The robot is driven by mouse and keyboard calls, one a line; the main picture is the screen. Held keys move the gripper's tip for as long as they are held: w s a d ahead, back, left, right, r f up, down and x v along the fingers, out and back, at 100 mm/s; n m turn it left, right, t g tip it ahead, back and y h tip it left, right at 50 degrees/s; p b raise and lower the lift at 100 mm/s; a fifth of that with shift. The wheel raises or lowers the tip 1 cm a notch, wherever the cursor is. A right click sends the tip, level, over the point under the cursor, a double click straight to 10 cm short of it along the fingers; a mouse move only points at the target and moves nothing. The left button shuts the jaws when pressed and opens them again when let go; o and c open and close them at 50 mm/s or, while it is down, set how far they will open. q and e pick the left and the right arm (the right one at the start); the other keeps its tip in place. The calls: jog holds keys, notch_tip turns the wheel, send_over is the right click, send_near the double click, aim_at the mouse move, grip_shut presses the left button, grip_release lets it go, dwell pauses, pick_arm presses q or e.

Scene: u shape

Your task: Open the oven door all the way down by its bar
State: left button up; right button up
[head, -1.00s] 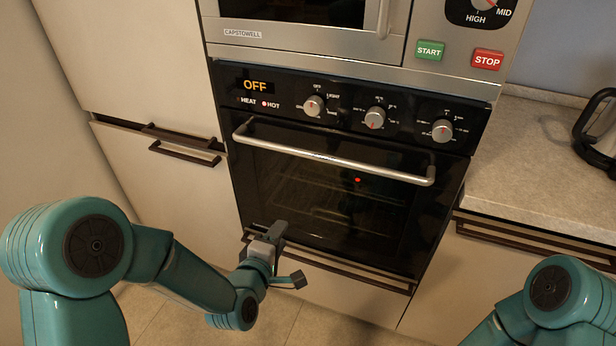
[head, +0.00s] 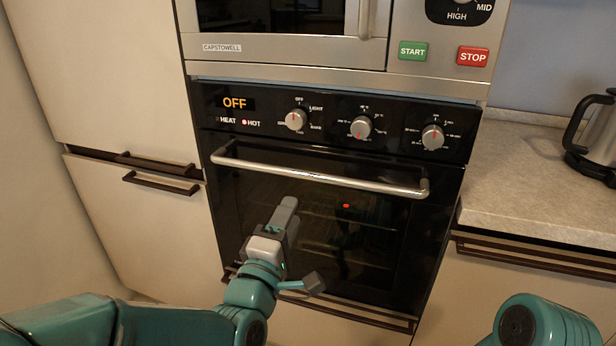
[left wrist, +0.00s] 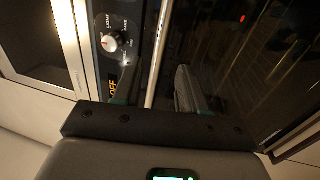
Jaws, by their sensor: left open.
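The oven door (head: 385,225) is black glass and stands shut in its frame. Its silver bar (head: 320,179) runs across the top of the door. My left gripper (head: 301,242) is open and empty in front of the door, below the bar in the head view, with a visible gap to it. In the left wrist view, the bar (left wrist: 160,50) runs up and down the picture, lined up with the gap between the two fingers (left wrist: 157,90). My right gripper is out of view; only part of that arm shows at the lower right.
A control panel with several knobs (head: 361,127) sits above the door, and a microwave (head: 290,48) is above that. A drawer handle (head: 160,183) is at the left. A worktop (head: 540,215) with a kettle (head: 597,135) is at the right.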

aim_at(307, 179)
pick_arm(q)
jog(key=p+x, duration=0.1)
jog(key=x, duration=1.1)
jog(key=shift+w, duration=0.1)
grip_shut()
